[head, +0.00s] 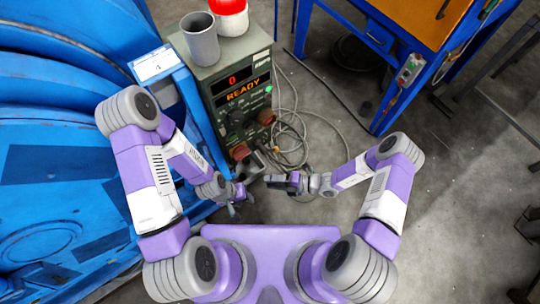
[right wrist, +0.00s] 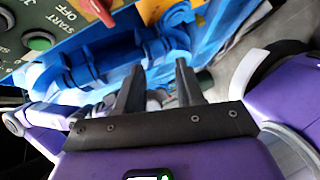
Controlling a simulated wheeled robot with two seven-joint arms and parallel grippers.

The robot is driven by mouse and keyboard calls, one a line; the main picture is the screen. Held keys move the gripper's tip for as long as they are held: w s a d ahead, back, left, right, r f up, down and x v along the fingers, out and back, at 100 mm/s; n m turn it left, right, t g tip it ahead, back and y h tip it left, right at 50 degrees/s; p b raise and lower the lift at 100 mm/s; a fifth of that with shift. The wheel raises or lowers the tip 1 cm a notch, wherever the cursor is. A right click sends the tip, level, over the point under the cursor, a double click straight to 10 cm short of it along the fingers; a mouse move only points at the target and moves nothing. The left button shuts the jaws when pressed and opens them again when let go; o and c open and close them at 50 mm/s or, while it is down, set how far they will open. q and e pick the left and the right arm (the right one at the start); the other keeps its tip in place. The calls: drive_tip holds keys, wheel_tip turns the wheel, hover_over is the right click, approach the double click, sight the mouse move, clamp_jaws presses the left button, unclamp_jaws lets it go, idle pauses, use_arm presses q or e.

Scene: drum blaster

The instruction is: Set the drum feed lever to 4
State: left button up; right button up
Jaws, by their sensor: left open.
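The control box (head: 234,95) stands at the centre top in the head view, with a display showing a red 0 and the word READY. A reddish knob or handle (head: 240,152) is low on its front; I cannot tell whether it is the drum feed lever. A red handle (right wrist: 99,10) shows at the top edge of the right wrist view, partly cut off. No lever scale is readable. My left gripper (head: 236,204) is open, below the box. My right gripper (head: 278,182) is below and right of the box front; its fingers (right wrist: 158,88) are apart with nothing between them.
A grey cup (head: 201,40) and a red-and-white beacon (head: 230,15) stand on the box. The big blue machine (head: 60,120) fills the left. Cables (head: 292,140) lie on the floor right of the box. A blue bench (head: 372,50) stands at upper right.

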sight(270, 150)
drive_tip(key=w+d+f+m+t+b, duration=0.2)
drive_tip(key=w+d+f+m+t, duration=0.15)
drive_tip(key=w+m+t, duration=0.8)
drive_tip(key=w+a+g, duration=0.1)
drive_tip(key=w+a+m+b, duration=0.1)
drive_tip(key=a, duration=0.1)
drive_tip(key=w+a+g+b, duration=0.1)
drive_tip(key=shift+w+a+r+m+g+h, duration=0.1)
drive_tip(key=shift+a+m+g+h, duration=0.15)
drive_tip(key=shift+a+g+h, duration=0.15)
use_arm(q)
wheel_tip(270, 150, down, 5)
drive_tip(key=shift+r, duration=0.1)
use_arm(e)
drive_tip(key=shift+c, duration=0.3)
clamp_jaws()
